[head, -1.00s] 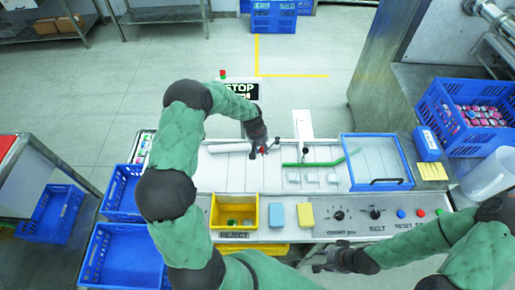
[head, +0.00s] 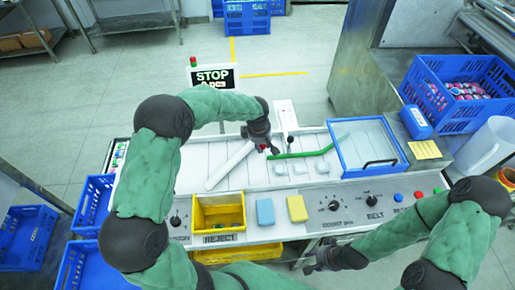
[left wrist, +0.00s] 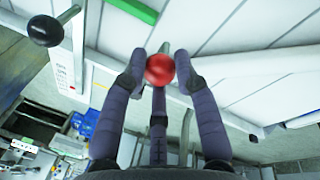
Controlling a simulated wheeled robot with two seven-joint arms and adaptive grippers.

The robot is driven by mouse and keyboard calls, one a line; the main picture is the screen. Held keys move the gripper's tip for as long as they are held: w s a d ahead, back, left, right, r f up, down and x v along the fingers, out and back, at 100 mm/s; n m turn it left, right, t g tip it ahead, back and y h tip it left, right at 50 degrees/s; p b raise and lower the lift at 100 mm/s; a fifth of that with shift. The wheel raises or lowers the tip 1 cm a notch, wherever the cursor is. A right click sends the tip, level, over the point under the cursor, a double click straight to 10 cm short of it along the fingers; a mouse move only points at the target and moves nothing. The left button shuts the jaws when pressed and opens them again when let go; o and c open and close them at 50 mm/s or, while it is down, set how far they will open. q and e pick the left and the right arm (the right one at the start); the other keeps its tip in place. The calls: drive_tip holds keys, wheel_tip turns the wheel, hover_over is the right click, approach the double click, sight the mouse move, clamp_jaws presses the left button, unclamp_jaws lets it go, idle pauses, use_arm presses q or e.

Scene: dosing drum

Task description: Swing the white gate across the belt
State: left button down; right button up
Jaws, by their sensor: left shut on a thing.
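The white gate (head: 230,166) is a long bar lying slantwise over the left part of the belt (head: 187,176). Its upper end is beside my left gripper (head: 268,147); its lower end points to the front left. My left gripper is shut on a red knob, which shows between its fingers in the left wrist view (left wrist: 160,69). The gripper partly hides how the knob joins the gate. My right gripper (head: 316,264) is low at the machine's front edge, apart from the gate; its fingers are too small to judge.
A green gate (head: 303,154) lies right of my left gripper, near a black-knobbed lever (head: 290,137). A clear blue-framed cover (head: 366,147) stands at right. A yellow reject bin (head: 219,214), blue block (head: 265,212) and yellow block (head: 297,209) sit in front.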

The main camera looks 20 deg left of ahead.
use_arm(q)
drive_tip(key=shift+s+d+f, duration=0.1)
drive_tip(key=shift+d+f, duration=0.05)
drive_tip(key=shift+d, duration=0.15)
drive_tip(key=c, duration=1)
unclamp_jaws()
drive_tip(key=shift+o, duration=0.3)
drive_tip(key=shift+d, duration=0.1)
drive_tip(key=shift+r, duration=0.3)
wheel_tip(320, 180, up, 11)
drive_tip(key=s, duration=0.2)
drive_tip(key=shift+r, duration=0.15)
